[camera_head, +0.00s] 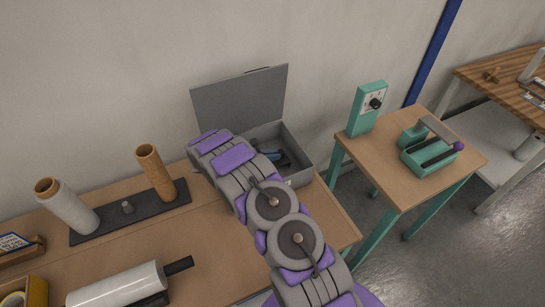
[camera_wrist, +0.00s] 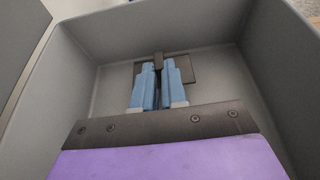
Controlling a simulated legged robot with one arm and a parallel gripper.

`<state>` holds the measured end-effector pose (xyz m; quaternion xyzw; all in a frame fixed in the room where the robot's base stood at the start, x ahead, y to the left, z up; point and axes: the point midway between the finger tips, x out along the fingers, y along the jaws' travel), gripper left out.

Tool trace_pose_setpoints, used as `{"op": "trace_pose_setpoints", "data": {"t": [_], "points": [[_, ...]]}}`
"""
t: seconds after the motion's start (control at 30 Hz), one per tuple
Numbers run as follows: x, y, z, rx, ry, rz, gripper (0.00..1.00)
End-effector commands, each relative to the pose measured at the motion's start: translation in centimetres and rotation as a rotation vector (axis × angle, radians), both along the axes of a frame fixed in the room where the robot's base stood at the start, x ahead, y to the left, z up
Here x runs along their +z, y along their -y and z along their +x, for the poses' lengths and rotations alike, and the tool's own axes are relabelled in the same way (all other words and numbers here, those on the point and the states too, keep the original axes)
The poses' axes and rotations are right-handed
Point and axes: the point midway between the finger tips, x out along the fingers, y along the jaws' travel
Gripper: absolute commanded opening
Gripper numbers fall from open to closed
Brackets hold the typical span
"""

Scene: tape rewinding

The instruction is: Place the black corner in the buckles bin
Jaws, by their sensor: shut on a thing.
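The grey bin (camera_head: 297,150) stands on the wooden table with its lid (camera_head: 240,100) raised at the back. Its inner wall (camera_wrist: 185,22) surrounds my gripper in the wrist view. My gripper (camera_wrist: 157,72) has blue fingers pointing down into the bin, shut on the black corner (camera_wrist: 158,60). Only a small part of the corner shows between and beyond the fingertips. A dark flat patch lies behind the fingers; I cannot tell whether it is part of the corner. In the head view my gripper (camera_head: 276,156) is partly inside the bin, and my arm hides the bin's left side.
A dark stand (camera_head: 112,225) with a brown roll (camera_head: 155,172) and a white roll (camera_head: 66,206) is at the left. Another white roll (camera_head: 120,287) lies in front. A smaller table (camera_head: 400,185) with green devices stands at the right, past a floor gap.

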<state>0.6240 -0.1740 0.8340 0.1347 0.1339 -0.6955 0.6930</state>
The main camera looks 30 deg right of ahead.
Motion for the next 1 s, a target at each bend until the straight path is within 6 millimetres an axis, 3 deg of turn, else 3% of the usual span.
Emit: {"op": "trace_pose_setpoints", "data": {"t": [0.23, 0.27, 0.53, 0.83, 1.0], "points": [[-0.2, 0.2, 0.0, 0.0, -0.002, 0.004, 0.0], [-0.3, 0.2, 0.0, 0.0, -0.002, 0.005, 0.12], [-0.2, 0.2, 0.0, 0.0, -0.001, 0.004, 0.37], [0.1, 0.0, 0.0, 0.0, -0.001, 0.004, 0.37], [1.0, -2.2, 0.1, 0.006, -0.001, 0.005, 0.37]]}}
